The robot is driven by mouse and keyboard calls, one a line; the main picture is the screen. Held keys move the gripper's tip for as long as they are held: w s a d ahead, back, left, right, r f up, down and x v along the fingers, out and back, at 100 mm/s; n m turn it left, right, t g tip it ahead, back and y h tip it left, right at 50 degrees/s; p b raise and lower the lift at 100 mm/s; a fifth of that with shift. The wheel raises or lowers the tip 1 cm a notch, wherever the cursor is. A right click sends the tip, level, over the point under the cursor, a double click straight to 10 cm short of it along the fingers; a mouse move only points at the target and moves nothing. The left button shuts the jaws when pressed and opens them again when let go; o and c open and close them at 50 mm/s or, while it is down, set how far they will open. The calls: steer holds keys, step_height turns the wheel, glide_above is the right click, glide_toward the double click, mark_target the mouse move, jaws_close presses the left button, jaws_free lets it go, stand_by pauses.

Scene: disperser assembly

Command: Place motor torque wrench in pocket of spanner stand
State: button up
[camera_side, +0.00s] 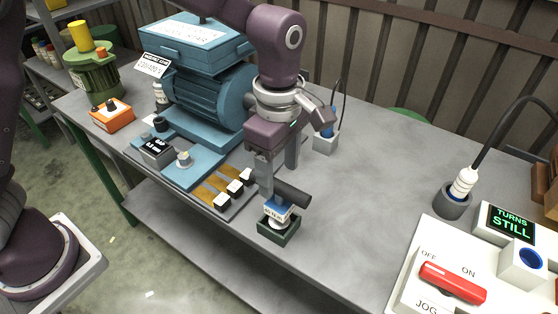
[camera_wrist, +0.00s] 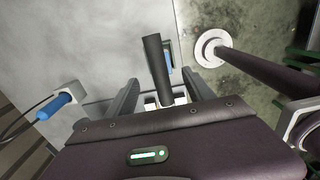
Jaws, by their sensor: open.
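The motor torque wrench (camera_side: 292,194) has a dark cylindrical handle and a blue body with a white label. It sits at the dark green spanner stand (camera_side: 291,234) near the table's front edge, its pale lower end in the stand's open top. How deep it sits cannot be told. My gripper (camera_side: 279,180) is over it, with its fingers apart. In the wrist view the dark handle of the wrench (camera_wrist: 156,68) shows between the spread fingers of my gripper (camera_wrist: 162,96), with gaps on both sides. The stand is mostly hidden there.
A blue motor (camera_side: 208,100) and a plate with white blocks (camera_side: 222,200) stand left of the stand. A grey holder with a blue-handled tool (camera_side: 325,140) is behind. A white control panel (camera_side: 440,240) with a red switch is at right. The table between is clear.

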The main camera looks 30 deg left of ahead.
steer(key=shift+r, duration=1.5)
steer(key=s+a+r+m+t+h, duration=0.2)
steer(key=s+a+r+m, duration=0.6)
steer(key=a+r, duration=0.3)
steer(key=s+a+m+t+y, duration=0.1)
steer(key=s+a+m, duration=0.2)
steer(key=s+m, duration=0.2)
steer(key=s+a+f+m+t+y, duration=0.1)
steer(key=s+a+m+t, duration=0.1)
steer(key=s+a+m, duration=0.2)
steer(key=s+m, duration=0.1)
steer(key=s, duration=0.2)
steer(key=shift+t, duration=0.3)
